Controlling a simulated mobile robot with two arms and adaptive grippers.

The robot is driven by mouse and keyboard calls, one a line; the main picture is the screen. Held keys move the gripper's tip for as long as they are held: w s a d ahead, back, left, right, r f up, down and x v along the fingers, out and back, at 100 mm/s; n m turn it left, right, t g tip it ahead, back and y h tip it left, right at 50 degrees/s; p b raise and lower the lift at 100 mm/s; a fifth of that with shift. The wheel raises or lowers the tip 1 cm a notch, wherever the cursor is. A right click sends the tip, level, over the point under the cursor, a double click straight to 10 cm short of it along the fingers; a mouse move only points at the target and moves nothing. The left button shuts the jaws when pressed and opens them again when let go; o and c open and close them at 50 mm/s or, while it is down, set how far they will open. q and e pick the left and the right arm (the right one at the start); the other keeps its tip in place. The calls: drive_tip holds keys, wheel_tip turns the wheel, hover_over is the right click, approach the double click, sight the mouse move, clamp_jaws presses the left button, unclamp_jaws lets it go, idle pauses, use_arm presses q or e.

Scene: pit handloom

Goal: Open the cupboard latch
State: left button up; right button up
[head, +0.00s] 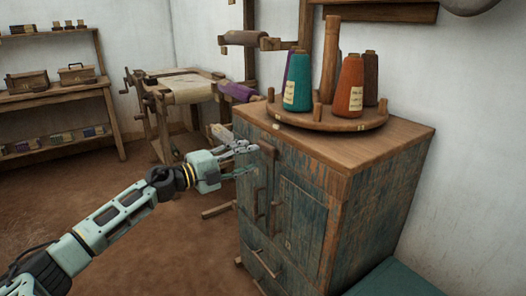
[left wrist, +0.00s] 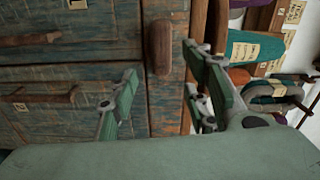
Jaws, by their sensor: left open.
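The worn blue-green cupboard (head: 310,215) stands at the centre right of the head view, its doors shut. In the left wrist view the latch (left wrist: 159,47) lies ahead between my fingers, across the edge of the door panels. My left gripper (head: 251,158) is open and empty in front of the latch, and its two fingers also show in the left wrist view (left wrist: 161,68). I see no clear contact with the latch. My right gripper is out of view.
Door handles (head: 275,217) stick out below the latch. A round wooden stand (head: 325,118) with several thread cones sits on the cupboard top. A wooden loom frame (head: 185,95) and shelves (head: 60,95) stand behind to the left. Bare floor (head: 130,190) lies left of the cupboard.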

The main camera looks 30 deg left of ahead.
sight(266, 151)
use_arm(q)
drive_tip(key=shift+x, duration=3.1)
drive_tip(key=shift+c, duration=0.5)
clamp_jaws()
drive_tip(key=shift+m, duration=0.8)
drive_tip(key=shift+o, duration=0.5)
unclamp_jaws()
drive_tip(key=shift+r, duration=0.1)
drive_tip(key=shift+s, duration=0.1)
